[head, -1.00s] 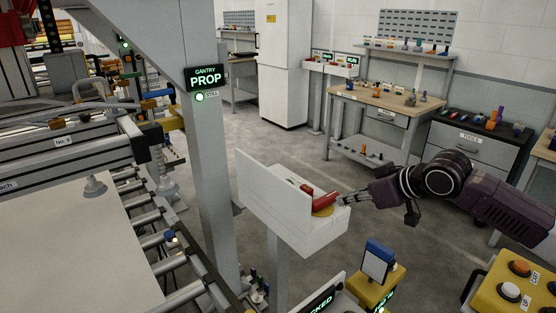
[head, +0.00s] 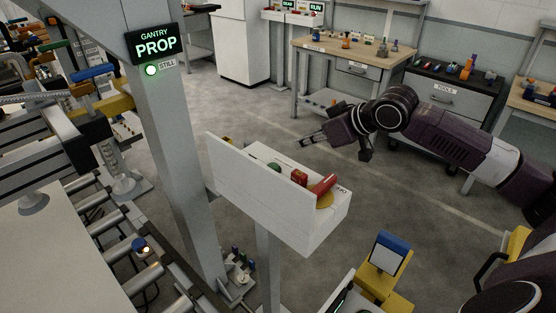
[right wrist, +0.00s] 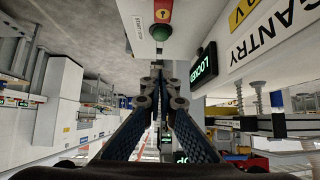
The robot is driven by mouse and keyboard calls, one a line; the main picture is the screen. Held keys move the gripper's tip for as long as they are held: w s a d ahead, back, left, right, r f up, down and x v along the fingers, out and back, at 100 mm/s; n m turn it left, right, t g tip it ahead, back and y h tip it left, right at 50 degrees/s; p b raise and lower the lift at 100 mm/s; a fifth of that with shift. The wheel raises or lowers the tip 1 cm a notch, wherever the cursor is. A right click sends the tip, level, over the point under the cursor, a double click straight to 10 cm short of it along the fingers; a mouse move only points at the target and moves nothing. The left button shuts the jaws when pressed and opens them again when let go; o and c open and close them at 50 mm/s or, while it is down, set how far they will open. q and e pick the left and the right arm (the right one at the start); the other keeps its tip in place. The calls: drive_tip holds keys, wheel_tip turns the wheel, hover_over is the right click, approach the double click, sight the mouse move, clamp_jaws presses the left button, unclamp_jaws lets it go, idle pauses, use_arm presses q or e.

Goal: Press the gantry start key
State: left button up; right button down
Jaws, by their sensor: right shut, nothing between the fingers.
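The white control box (head: 315,233) stands on a post with a tall panel on its left side. On its top are a green button (head: 275,167), a small red key switch (head: 299,176) and a red handle (head: 323,185) over a yellow disc. In the right wrist view the green button (right wrist: 160,32) lies just ahead of the fingertips, beside a label that seems to read START. My right gripper (head: 303,142) is shut and empty, apart from the box. My left gripper is out of view.
A grey column (head: 180,170) with a lit GANTRY PROP sign (head: 155,45) and a green lamp marked STILL stands left of the box. Rollers lie at the left. A yellow stand (head: 385,275) is at the front. Open floor lies behind the box.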

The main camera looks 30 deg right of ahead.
drive_tip(key=p, duration=0.4)
hover_over(270, 164)
drive_tip(key=s+d, duration=0.1)
drive_tip(key=s, duration=0.2)
wheel_tip(270, 164, down, 6)
drive_tip(key=shift+s+d+f, duration=0.1)
drive_tip(key=shift+f, duration=0.05)
wheel_tip(270, 164, down, 3)
drive_tip(key=shift+r+p, duration=0.1)
drive_tip(key=shift+p, duration=0.25)
drive_tip(key=shift+f, duration=0.65)
drive_tip(key=shift+f, duration=0.1)
